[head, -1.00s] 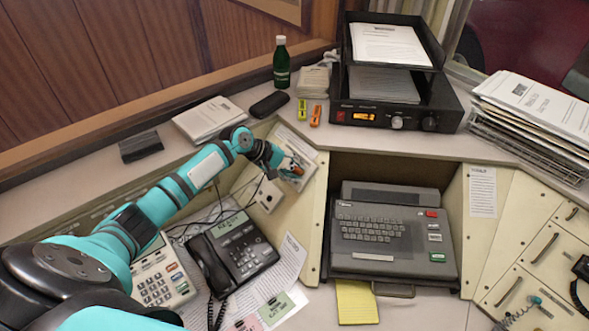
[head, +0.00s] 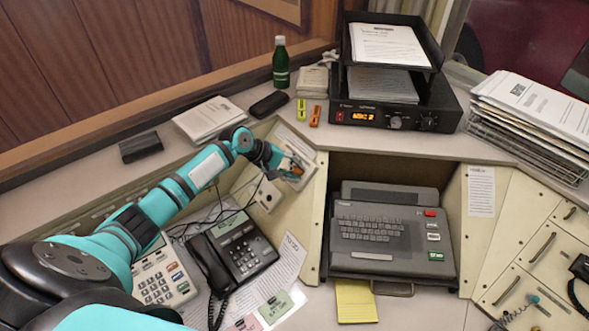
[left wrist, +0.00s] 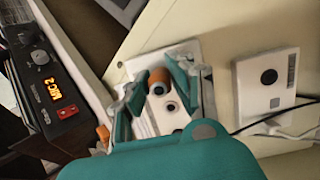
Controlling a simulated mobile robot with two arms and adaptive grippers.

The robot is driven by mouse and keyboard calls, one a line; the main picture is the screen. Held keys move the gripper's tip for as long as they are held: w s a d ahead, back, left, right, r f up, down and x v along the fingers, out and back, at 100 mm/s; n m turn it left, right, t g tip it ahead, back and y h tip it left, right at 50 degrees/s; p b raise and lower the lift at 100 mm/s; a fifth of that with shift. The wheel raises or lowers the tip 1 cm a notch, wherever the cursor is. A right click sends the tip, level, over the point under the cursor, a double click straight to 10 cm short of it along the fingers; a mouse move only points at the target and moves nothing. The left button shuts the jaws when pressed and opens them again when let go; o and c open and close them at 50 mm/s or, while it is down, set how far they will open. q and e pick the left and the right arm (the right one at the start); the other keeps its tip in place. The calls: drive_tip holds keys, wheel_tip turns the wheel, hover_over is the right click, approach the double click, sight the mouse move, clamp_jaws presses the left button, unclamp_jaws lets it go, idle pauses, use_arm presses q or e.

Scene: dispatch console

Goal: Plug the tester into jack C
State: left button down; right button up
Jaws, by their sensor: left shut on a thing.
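My left gripper (head: 294,168) is at the slanted cream panel left of the keyboard recess, in front of a white jack plate. In the left wrist view its fingers (left wrist: 160,92) are closed around a small orange and grey cylinder, which I take as the tester (left wrist: 158,76). The white jack plate (left wrist: 178,122) lies behind it, with dark round holes beside and below the tester. Its label is not readable, so I cannot tell which is jack C. Whether the tester's tip is in a hole is hidden. My right gripper is not in view.
A second white plate (left wrist: 262,92) with a black jack and a cable is beside it. A black radio unit (head: 396,117) with an orange display stands on the ledge. A desk phone (head: 236,250) and a keyboard terminal (head: 390,228) are below. A green bottle (head: 281,66) stands at the back.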

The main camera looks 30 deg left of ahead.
sight(294, 171)
use_arm(q)
drive_tip(key=shift+w+f, duration=0.1)
drive_tip(key=shift+f, duration=0.05)
idle(0.4)
drive_tip(key=c, duration=1.1)
unclamp_jaws()
drive_tip(key=shift+w+d, duration=0.1)
drive_tip(key=shift+o, duration=0.5)
drive_tip(key=o, duration=0.4)
drive_tip(key=shift+p+v, duration=0.8)
drive_tip(key=shift+p, duration=0.2)
drive_tip(key=s+r+p, duration=0.1)
drive_tip(key=r+p, duration=0.1)
drive_tip(key=p, duration=0.1)
drive_tip(key=s+a+r+p, duration=0.1)
drive_tip(key=s+r+p, duration=0.1)
drive_tip(key=p, duration=0.1)
drive_tip(key=shift+s+a, duration=0.1)
drive_tip(key=shift+s, duration=0.25)
drive_tip(key=shift+f, duration=0.1)
